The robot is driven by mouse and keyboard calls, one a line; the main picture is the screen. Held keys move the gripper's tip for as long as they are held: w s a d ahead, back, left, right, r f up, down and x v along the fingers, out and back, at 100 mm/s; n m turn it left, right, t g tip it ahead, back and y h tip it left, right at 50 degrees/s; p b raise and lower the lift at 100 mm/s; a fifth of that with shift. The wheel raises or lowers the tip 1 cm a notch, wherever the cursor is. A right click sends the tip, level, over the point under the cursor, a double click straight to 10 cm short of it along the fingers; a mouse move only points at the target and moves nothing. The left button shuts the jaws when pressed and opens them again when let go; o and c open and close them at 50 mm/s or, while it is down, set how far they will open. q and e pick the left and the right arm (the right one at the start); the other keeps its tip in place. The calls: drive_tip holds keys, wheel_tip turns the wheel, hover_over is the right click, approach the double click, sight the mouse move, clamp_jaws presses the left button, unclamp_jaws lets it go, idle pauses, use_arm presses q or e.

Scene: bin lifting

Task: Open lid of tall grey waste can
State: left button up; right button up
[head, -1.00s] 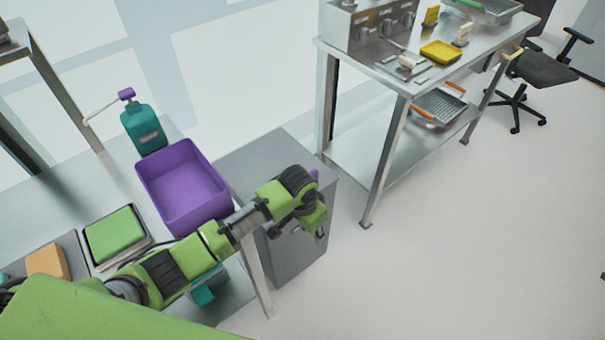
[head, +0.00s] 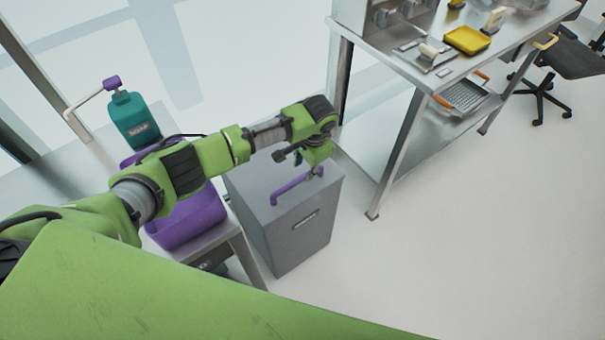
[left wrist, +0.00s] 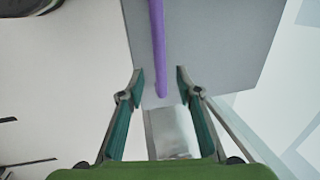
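The tall grey waste can (head: 290,243) stands on the floor in the middle of the head view, between a table and a metal workbench. Its flat lid (head: 250,190) is closed and carries a purple bar handle (head: 290,190). My left gripper (head: 314,172) is over the lid at the handle's far right end, fingers pointing down. In the left wrist view the left gripper (left wrist: 160,77) is open, and the purple handle (left wrist: 157,42) runs into the gap between its fingertips. I see no contact. My right gripper is out of view.
A purple bin (head: 188,222) on the table (head: 215,243) left of the can is partly hidden by my left arm. A teal pump bottle (head: 134,120) stands behind it. The metal workbench (head: 428,85) is close on the right. Floor in front right is clear.

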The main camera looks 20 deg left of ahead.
sight(302, 177)
use_arm(q)
drive_tip(key=f, duration=0.5)
drive_tip(key=shift+w+a, duration=0.3)
drive_tip(key=shift+a, duration=0.1)
drive_tip(key=shift+f, duration=0.25)
drive_tip(key=c, duration=0.3)
clamp_jaws()
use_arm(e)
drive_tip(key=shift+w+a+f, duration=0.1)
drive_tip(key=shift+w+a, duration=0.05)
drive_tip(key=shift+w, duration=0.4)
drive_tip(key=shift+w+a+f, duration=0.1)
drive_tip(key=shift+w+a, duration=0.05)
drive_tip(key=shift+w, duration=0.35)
